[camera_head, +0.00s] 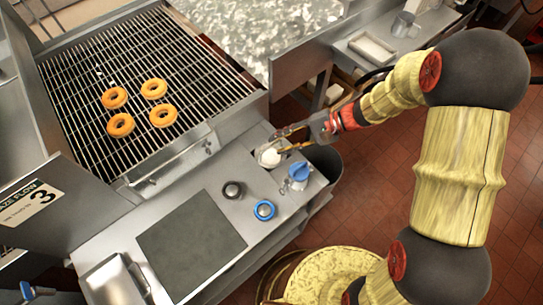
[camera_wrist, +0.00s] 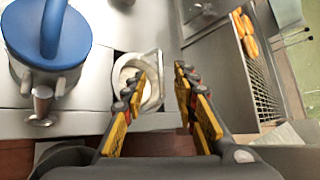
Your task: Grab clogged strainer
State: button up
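The strainer (camera_head: 268,158) looks like a small metal-rimmed cup with white matter in it, at the right end of the steel counter. In the wrist view the strainer (camera_wrist: 152,63) lies just beyond my fingertips. My gripper (camera_head: 281,139) is open, reaching in from the right, and it also shows in the wrist view (camera_wrist: 162,78). One yellow-and-black finger overlaps the strainer's white inside; the other is to the right of its rim. Part of the rim shows between the fingers. I cannot tell whether either finger touches it. Part of the strainer is hidden behind the left finger.
A blue-topped container with a small tap (camera_head: 299,171) stands close beside the strainer. A dark-topped item (camera_head: 233,190) and a blue-ringed one (camera_head: 264,210) stand on the counter near a grey mat (camera_head: 190,246). A wire rack (camera_head: 190,70) with several doughnuts lies behind.

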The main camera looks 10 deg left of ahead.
aim_at(272, 146)
jog(key=b+x, duration=0.1)
jog(key=x, duration=0.3)
jog(key=shift+a+f+b, duration=0.1)
jog(key=shift+f+b, duration=0.15)
jog(key=shift+b, duration=0.1)
jog(key=shift+w, duration=0.1)
jog(key=shift+r, duration=0.1)
jog(key=shift+c, duration=1)
grip_shut()
